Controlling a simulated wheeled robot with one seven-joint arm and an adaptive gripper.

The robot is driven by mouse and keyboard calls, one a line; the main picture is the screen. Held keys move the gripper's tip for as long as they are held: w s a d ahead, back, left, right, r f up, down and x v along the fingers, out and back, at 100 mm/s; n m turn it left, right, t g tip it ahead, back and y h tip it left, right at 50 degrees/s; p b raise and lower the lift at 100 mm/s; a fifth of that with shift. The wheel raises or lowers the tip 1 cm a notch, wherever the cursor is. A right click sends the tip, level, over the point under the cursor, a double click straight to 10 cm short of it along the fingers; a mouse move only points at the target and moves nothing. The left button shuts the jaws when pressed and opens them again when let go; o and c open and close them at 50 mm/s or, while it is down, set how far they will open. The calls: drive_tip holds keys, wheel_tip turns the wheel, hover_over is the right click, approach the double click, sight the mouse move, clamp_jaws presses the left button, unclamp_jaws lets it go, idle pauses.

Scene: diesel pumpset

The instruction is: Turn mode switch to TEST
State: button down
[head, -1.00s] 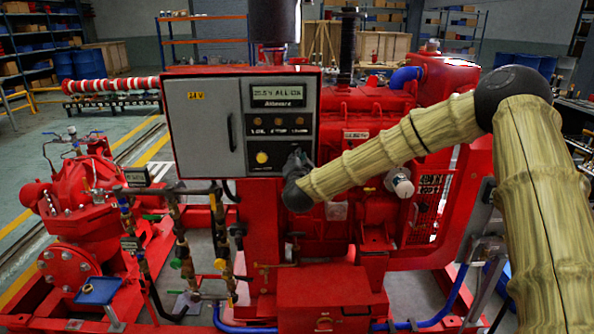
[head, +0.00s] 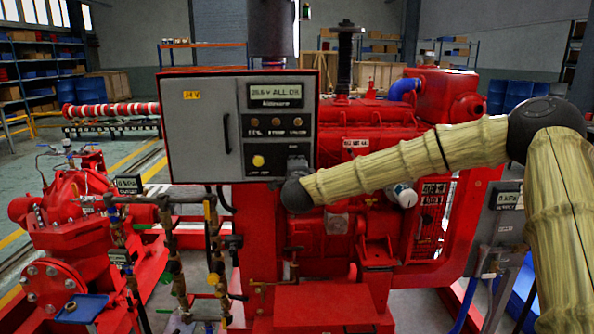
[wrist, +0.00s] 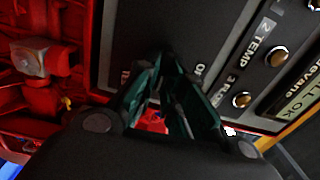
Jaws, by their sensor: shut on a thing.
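The grey control panel (head: 200,125) with a red frame stands in the head view, and its black control strip (head: 262,159) carries a display, a row of indicators and a yellow knob (head: 258,161). My gripper (head: 297,165) is at the lower right of this strip, where the mode switch sits. In the wrist view, my gripper's dark green fingers (wrist: 168,85) are closed in at the black panel face, between partly covered lettering. They are shut on the mode switch, which the fingers hide. I cannot read the switch's position.
The red engine (head: 370,150) lies right of the panel, under my arm. Pipes and valves (head: 170,250) stand below left, beside a red pump (head: 70,210). Open floor shows at the left.

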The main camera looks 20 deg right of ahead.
drive_tip(key=shift+d+f, duration=0.1)
idle(0.3)
drive_tip(key=c, duration=1.5)
unclamp_jaws()
drive_tip(key=shift+s, duration=0.1)
drive_tip(key=v, duration=1.2)
